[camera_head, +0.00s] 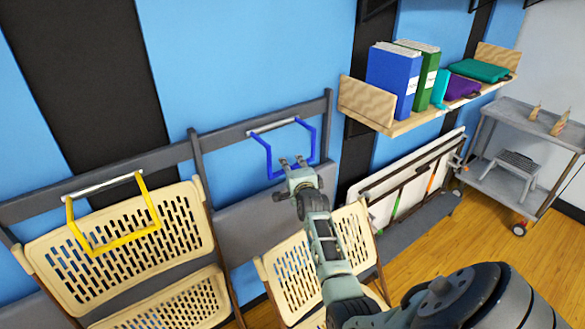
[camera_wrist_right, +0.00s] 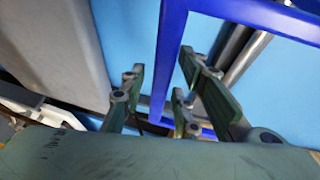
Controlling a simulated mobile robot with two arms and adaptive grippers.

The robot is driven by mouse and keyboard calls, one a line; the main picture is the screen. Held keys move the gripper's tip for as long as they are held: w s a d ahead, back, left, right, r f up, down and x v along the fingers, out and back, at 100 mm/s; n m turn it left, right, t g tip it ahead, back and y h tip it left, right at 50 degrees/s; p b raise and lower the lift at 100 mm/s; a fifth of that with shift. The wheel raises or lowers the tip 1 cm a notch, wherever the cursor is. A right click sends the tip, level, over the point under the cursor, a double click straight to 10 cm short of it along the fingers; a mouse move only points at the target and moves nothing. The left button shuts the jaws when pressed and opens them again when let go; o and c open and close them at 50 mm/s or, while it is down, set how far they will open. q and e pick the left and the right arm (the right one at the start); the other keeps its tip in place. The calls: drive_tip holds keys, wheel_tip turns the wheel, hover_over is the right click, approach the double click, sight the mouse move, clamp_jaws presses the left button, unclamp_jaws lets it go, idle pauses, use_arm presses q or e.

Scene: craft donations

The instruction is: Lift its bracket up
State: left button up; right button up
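A blue bracket (camera_head: 312,142) hangs from a silver rod (camera_head: 273,125) on the grey wall rack. My right gripper (camera_head: 291,162) is at the lower part of the blue bracket, with its fingers pointing up towards the wall. In the right wrist view the two green fingers (camera_wrist_right: 160,90) are apart, and a bar of the blue bracket (camera_wrist_right: 169,60) shows between them; I cannot tell whether either finger touches it. A yellow bracket (camera_head: 155,217) hangs at the left in front of a folded beige chair. My left gripper is not in view.
Beige folding chairs (camera_head: 115,245) hang on the grey rack (camera_head: 245,135); one is partly behind my right arm. A wooden shelf (camera_head: 368,100) with binders (camera_head: 393,80) is on the wall to the right. A grey cart (camera_head: 510,185) stands at the far right on wooden floor.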

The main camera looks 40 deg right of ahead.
clamp_jaws()
idle(0.6)
